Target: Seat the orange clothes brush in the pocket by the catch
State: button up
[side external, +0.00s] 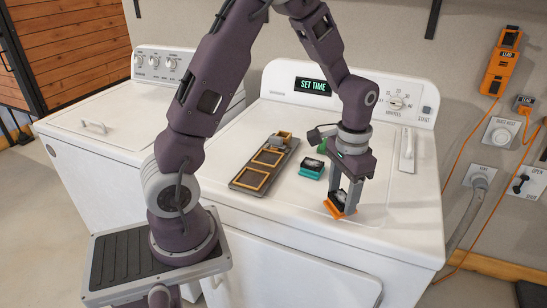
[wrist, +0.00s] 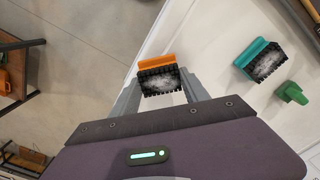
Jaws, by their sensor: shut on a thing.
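The orange clothes brush (side external: 336,210) is between the fingers of my gripper (side external: 345,196), which is shut on it over the front right part of the dryer top. It looks tilted in the side view; I cannot tell whether it touches the surface. In the wrist view the orange brush (wrist: 157,62) shows black bristles with grey lint between the fingertips of my gripper (wrist: 160,82). A dark tray (side external: 241,184) with tan-edged pockets lies left of my gripper. A tan raised piece (side external: 284,138) stands at its far end; I cannot tell whether it is the catch.
A teal brush (side external: 311,169) lies between the tray and my gripper; it also shows in the wrist view (wrist: 258,60). A small green piece (wrist: 291,93) is near it. The dryer's control panel (side external: 345,95) rises behind. The dryer top's front strip (side external: 285,208) is clear.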

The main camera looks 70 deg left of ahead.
jog(key=s+a+r+n, duration=0.2)
jog(key=a+r+n, duration=0.1)
jog(key=a, duration=0.5)
jog(key=s+a+r+n, duration=0.3)
jog(key=a, duration=0.6)
jog(key=s+a+r+n, duration=0.2)
jog(key=a+r+n, duration=0.1)
jog(key=a, duration=0.5)
jog(key=f, duration=0.6)
jog(key=s+a+f, duration=0.1)
jog(key=f, duration=0.2)
jog(key=shift+a+f, duration=0.1)
jog(key=shift+f, duration=0.2)
jog(key=shift+f, duration=0.1)
jog(key=o, duration=1.4)
